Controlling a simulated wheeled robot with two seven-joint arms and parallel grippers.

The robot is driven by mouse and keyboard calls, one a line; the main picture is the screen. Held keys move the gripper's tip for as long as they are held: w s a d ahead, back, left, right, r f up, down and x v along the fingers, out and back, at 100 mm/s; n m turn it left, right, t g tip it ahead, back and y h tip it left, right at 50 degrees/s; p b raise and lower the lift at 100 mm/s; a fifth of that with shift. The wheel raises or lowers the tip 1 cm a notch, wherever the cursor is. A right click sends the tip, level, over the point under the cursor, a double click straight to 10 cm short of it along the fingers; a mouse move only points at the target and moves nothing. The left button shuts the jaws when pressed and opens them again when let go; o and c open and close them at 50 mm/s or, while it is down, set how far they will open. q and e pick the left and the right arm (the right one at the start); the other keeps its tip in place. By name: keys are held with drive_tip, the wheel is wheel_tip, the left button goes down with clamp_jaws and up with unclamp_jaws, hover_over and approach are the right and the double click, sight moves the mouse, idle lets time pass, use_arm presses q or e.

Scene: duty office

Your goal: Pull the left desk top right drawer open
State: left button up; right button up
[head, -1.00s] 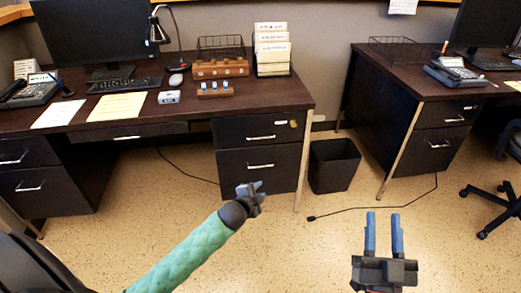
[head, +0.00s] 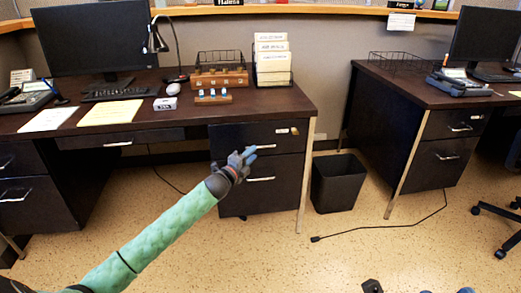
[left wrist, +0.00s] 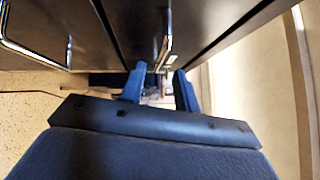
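The left desk's top right drawer (head: 230,136) is dark with a silver bar handle (head: 266,147). It looks shut, flush with the desk front. My left gripper (head: 248,156) is at this drawer's front, its fingertips by the left part of the handle. In the left wrist view, its two blue fingers (left wrist: 159,88) are apart and empty, with a bar handle (left wrist: 166,45) lined up between them, at or just beyond the tips. I cannot tell whether they touch it. Only small dark bits show at the head view's bottom edge; I cannot tell whether they are my right gripper.
The lower drawer (head: 235,190) below has its own bar handle (head: 261,179), near my left wrist. A black bin (head: 338,182) stands right of the desk leg. A cable (head: 380,230) lies on the open floor. The second desk (head: 400,125) is farther right.

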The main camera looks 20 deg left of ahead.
sight(260, 147)
use_arm(q)
drive_tip(key=shift+b+x, duration=0.5)
drive_tip(key=shift+x, duration=2.6)
clamp_jaws()
